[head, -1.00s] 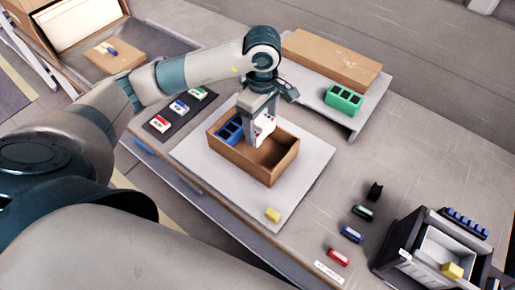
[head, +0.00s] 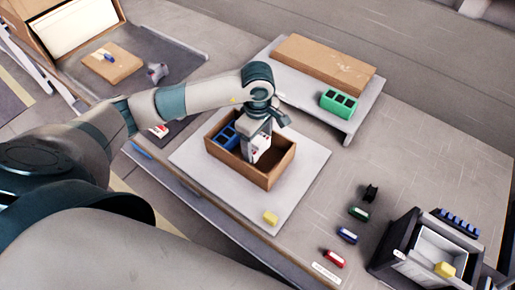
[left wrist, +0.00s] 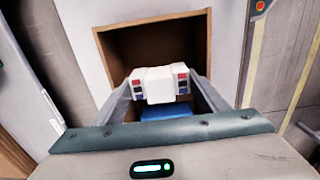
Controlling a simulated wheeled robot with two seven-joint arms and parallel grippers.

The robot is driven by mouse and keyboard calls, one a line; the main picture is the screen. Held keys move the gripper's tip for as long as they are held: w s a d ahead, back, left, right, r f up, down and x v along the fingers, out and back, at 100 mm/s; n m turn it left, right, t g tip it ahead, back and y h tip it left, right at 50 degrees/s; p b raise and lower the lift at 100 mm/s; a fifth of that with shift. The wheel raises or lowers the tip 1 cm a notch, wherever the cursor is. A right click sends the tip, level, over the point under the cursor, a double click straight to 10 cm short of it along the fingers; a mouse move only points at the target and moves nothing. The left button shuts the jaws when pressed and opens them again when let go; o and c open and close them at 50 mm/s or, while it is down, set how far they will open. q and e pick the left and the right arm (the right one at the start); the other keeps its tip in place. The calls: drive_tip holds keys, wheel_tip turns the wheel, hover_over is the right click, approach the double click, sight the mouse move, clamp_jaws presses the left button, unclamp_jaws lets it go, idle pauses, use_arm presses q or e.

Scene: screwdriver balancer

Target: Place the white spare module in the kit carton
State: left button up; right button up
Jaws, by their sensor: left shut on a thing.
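The white spare module (head: 263,149) has small red and blue marks. My left gripper (head: 257,152) is shut on it and holds it down inside the kit carton, near its middle. The kit carton (head: 272,180) is an open brown box on a pale board. In the left wrist view the module (left wrist: 160,84) sits between the two fingers (left wrist: 165,88), over the carton (left wrist: 152,24). A blue module (head: 227,137) stands in the carton's left part, beside my gripper. Whether the white module touches the carton floor is hidden. My right gripper is out of view.
A green block (head: 340,103) and a long brown box (head: 325,64) are on a raised shelf behind. A yellow block (head: 270,218) lies on the board's front corner. Several small coloured parts and a dark bin (head: 390,257) are at right. The carton's right part looks empty.

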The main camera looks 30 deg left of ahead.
sight(258, 150)
use_arm(q)
drive_tip(key=shift+f+p, duration=0.55)
drive_tip(key=shift+f, duration=1.3)
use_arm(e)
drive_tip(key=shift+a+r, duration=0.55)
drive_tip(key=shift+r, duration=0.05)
use_arm(q)
drive_tip(key=shift+f, duration=0.15)
drive_tip(key=o, duration=0.9)
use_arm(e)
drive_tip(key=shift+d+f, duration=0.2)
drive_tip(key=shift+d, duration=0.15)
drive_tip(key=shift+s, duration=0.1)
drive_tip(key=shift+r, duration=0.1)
